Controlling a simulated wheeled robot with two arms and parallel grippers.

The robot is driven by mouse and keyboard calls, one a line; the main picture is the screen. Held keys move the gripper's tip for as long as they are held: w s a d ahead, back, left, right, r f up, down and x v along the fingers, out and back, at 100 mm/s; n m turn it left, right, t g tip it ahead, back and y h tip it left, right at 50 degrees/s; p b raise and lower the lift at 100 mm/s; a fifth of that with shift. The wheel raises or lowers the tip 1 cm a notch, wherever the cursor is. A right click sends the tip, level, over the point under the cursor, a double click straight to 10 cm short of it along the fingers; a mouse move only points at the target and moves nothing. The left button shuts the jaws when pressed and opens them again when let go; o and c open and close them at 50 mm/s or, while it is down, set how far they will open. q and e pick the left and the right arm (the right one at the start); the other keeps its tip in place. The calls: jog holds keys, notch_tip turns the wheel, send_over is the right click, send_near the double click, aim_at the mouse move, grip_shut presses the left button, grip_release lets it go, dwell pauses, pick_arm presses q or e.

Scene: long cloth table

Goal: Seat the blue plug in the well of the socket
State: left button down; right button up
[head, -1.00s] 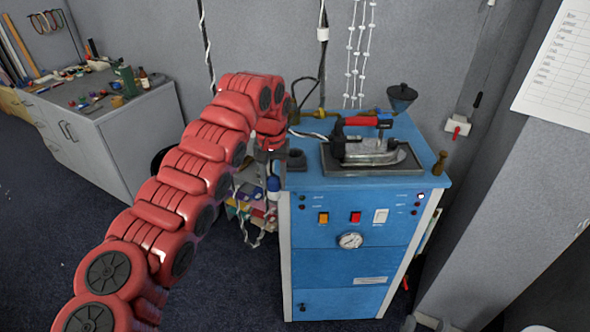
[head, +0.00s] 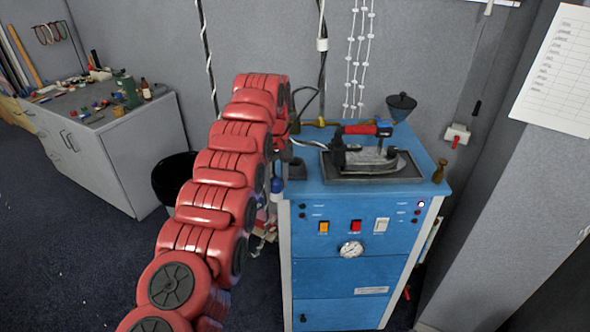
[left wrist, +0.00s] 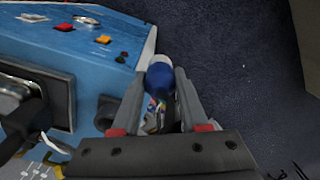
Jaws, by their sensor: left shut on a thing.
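The blue plug (head: 277,185), with a pale end, shows beside the machine's left top edge in the head view. In the left wrist view the plug (left wrist: 160,78) sits between the fingertips of my left gripper (left wrist: 165,85), which is shut on it. My red left arm hides most of the gripper in the head view. A dark round fitting, apparently the socket (head: 296,169), stands at the left edge of the blue machine top; it also shows in the left wrist view (left wrist: 108,112). The plug is apart from it. The inside of its well is not clear. My right gripper is not in view.
The blue machine (head: 350,240) carries a steam iron (head: 365,152) on a dark tray, a dark funnel (head: 401,106) and a brass fitting (head: 439,171). A cluttered grey cabinet (head: 120,150) stands at the left. A dark bin (head: 172,180) is behind my arm.

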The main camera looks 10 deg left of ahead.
pick_arm(q)
jog(key=shift+r+n, duration=0.2)
jog(key=shift+n, duration=0.2)
jog(key=shift+d+r, duration=0.1)
jog(key=shift+d, duration=0.1)
jog(key=shift+n, duration=0.3)
jog(key=shift+r, duration=0.1)
